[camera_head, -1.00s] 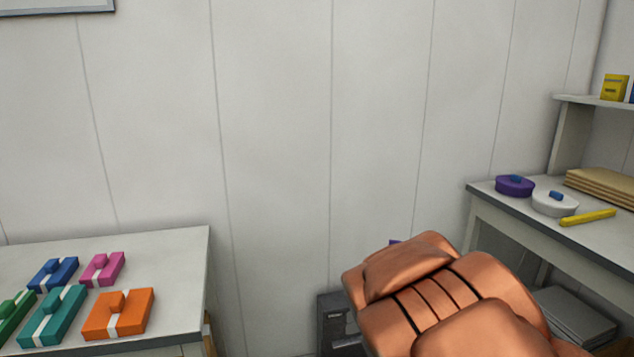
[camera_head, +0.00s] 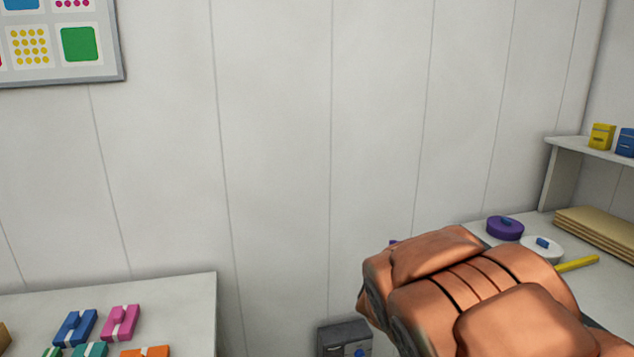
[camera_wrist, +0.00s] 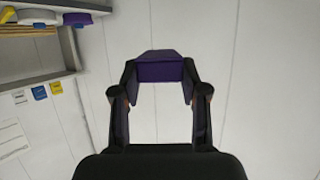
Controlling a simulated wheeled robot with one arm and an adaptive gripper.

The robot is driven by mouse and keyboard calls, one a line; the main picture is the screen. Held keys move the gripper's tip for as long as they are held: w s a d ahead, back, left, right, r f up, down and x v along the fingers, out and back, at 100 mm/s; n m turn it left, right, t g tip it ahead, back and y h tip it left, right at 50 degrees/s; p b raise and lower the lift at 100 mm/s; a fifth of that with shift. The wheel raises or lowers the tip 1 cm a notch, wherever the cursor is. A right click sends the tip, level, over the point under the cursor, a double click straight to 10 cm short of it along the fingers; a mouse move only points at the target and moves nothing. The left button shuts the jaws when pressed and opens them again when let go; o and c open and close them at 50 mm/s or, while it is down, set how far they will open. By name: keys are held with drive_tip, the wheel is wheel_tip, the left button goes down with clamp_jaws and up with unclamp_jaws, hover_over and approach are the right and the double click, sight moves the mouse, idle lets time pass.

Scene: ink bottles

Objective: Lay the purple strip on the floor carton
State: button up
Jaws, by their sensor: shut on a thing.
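My gripper (camera_wrist: 160,78) is shut on the purple strip (camera_wrist: 160,66), which spans between the two fingertips in the wrist view. The strip is held in the air, with pale wall panels behind it. In the head view my copper-coloured arm hides the gripper, and only a small purple bit (camera_head: 393,242) shows past its left edge. I cannot make out the floor carton in either view.
A left table (camera_head: 170,297) bears several coloured blocks. On the right table (camera_head: 478,222) are a purple round container (camera_head: 505,228), a white one (camera_head: 541,248), a yellow strip (camera_head: 577,264) and stacked tan boards (camera_head: 597,234). A dark grey box (camera_head: 338,336) stands low by the wall.

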drive_tip(key=shift+r+p, duration=1.1)
drive_tip(key=shift+r, duration=0.55)
